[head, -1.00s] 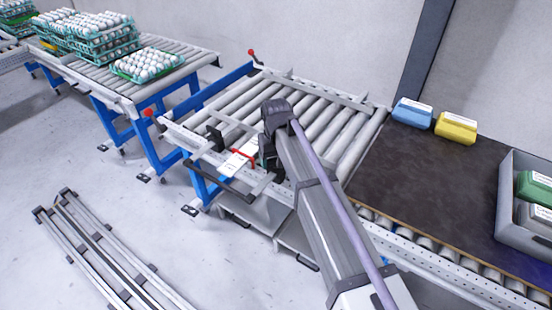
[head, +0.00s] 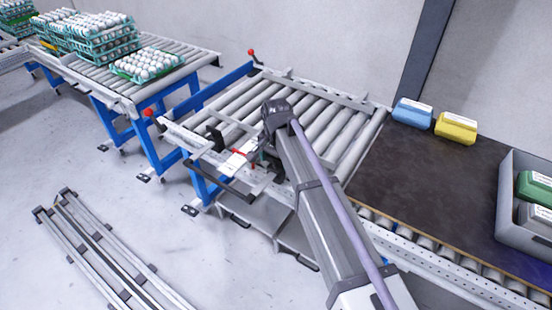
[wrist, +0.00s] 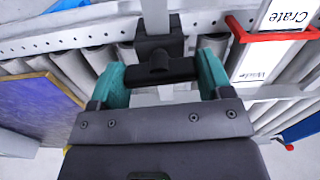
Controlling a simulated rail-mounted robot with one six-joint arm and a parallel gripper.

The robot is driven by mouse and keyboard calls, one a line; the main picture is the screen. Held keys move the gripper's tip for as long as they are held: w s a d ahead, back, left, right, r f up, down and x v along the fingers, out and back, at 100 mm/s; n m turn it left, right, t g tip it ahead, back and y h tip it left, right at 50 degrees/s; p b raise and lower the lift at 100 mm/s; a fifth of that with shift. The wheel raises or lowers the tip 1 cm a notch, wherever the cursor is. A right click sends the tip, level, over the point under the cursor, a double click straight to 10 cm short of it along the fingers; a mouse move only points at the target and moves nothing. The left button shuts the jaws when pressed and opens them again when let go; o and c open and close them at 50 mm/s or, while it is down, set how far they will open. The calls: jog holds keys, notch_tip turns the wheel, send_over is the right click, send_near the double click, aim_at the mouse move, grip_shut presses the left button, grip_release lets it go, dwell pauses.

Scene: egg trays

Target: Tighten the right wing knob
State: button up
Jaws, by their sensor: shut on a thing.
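The right wing knob (wrist: 158,68) is black with a broad wing, on a grey bracket. In the wrist view it sits between the two teal fingers of my gripper (wrist: 161,74), which is shut on the wing's ends. In the head view my gripper (head: 260,158) is low at the front edge of the roller conveyor (head: 330,127), and my wrist mostly hides the knob. Another black knob-like part (head: 215,137) shows to the left on the same frame.
A white label plate (wrist: 272,62) reading "Crate" and a partly legible second word lies beside the knob, with a red frame (wrist: 270,37) over it. A dark mat (head: 420,190) bears a blue pack (head: 412,113) and a yellow pack (head: 456,128). A grey bin (head: 500,215) stands right.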

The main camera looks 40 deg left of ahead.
aim_at(276, 158)
jog(key=shift+m, duration=0.5)
jog(key=o, duration=0.9)
jog(key=shift+r, duration=0.1)
notch_tip(276, 158, up, 10)
jog(key=p, duration=1)
jog(key=shift+r+p, duration=0.25)
jog(key=shift+p, duration=0.15)
